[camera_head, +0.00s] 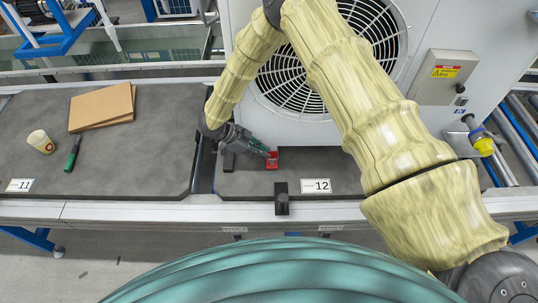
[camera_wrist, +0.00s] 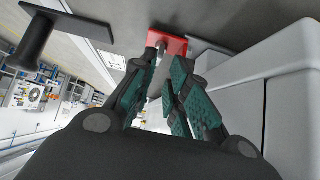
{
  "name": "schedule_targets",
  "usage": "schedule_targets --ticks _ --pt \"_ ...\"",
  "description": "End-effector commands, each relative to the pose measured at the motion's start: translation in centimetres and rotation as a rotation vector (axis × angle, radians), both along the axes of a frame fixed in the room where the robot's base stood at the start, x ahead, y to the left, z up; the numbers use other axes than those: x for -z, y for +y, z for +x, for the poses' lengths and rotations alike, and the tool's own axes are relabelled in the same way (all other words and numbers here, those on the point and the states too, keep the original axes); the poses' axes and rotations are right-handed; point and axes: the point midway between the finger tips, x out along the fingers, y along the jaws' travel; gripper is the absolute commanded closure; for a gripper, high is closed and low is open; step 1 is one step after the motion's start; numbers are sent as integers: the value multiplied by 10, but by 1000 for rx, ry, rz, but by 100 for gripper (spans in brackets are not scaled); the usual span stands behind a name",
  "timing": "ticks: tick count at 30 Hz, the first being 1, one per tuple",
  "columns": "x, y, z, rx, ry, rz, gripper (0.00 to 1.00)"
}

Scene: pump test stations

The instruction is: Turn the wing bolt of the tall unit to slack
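The tall unit (camera_head: 420,30) is a light grey cabinet with a round fan grille, standing behind station 12. A small red part (camera_head: 272,162) sits at its lower front, on the dark mat; in the wrist view this red part (camera_wrist: 177,45) lies just beyond the fingertips. The wing bolt itself I cannot make out clearly; a small piece shows between the fingertips against the red. My gripper (camera_head: 264,152) reaches down to the red part from the left. In the wrist view my gripper (camera_wrist: 164,62) has its teal-padded fingers apart, with a gap between the tips. Contact cannot be told.
A black clamp (camera_head: 281,203) stands at the front edge beside the label 12 (camera_head: 316,186). Station 11's mat (camera_head: 110,165) holds a cup (camera_head: 40,142), a green-handled tool (camera_head: 73,152) and brown cardboard (camera_head: 102,106).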

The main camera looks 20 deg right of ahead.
Motion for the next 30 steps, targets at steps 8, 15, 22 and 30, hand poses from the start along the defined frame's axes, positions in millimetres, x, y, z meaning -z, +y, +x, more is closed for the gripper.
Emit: schedule_targets --ticks 8,15,22,30 --pt "25 -24 -7 -1 1 0 84" --pt "33 -30 -8 -3 0 0 84" --pt "34 -31 -9 -3 0 0 84" --pt "34 -31 -9 -3 0 0 100"
